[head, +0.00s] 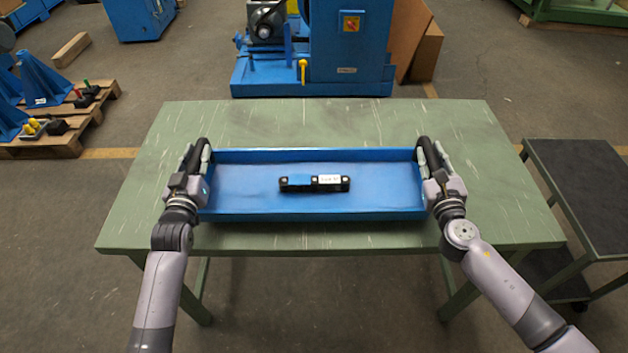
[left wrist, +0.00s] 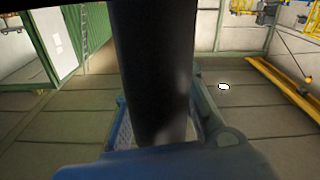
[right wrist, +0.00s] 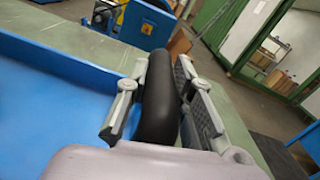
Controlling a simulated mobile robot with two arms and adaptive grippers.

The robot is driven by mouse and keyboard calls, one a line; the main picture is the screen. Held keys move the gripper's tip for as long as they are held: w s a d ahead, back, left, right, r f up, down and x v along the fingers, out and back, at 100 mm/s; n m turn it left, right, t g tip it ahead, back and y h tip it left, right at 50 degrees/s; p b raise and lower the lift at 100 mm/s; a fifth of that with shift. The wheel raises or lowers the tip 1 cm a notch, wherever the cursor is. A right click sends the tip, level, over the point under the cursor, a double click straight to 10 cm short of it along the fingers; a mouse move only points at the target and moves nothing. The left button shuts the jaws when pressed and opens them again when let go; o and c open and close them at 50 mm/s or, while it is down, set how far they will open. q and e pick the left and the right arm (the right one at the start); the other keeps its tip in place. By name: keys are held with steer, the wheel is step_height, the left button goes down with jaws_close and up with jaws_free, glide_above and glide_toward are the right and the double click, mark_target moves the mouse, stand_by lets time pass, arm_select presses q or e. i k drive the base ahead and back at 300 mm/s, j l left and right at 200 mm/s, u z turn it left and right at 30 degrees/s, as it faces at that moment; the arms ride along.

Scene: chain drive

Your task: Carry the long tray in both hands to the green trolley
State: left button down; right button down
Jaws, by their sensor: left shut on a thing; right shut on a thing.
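My left gripper (head: 203,152) is shut on the tray's black handle at the left end; the handle fills the middle of the left wrist view (left wrist: 153,70). My right gripper (head: 428,150) is shut on the black handle at the right end; the right wrist view shows this handle (right wrist: 159,105) between the fingers. I cannot tell whether the tray touches the table.
The green table (head: 330,120) has free room around the tray. A dark-topped green trolley (head: 585,190) stands right of the table. A blue machine (head: 350,45) is behind the table. Pallets with blue parts (head: 50,85) lie at the left.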

mark_target(603, 188)
steer(key=l+u, duration=0.2)
steer(key=l, duration=1.65)
steer(key=l+u, duration=0.1)
steer(key=l, duration=0.45)
steer(key=k+l+u, duration=0.15)
steer(key=l, duration=0.4)
steer(key=l+u, duration=0.1)
steer(key=l, duration=0.45)
steer(key=k+l+u, duration=0.15)
steer(key=l, duration=0.35)
steer(key=k+l+u, duration=0.1)
steer(key=l, duration=0.45)
steer(key=k+l+u, duration=0.1)
steer(key=l, duration=0.4)
steer(key=k+l+u, duration=0.15)
steer(key=k+l, duration=0.15)
steer(key=l, duration=0.15)
steer(key=k+l+u, duration=0.1)
steer(key=l, duration=0.4)
steer(key=l+u, duration=0.15)
steer(key=l, duration=0.7)
steer(key=k+l+u, duration=0.2)
steer(key=l, duration=0.6)
steer(key=i+l, duration=0.15)
steer(key=l, duration=0.2)
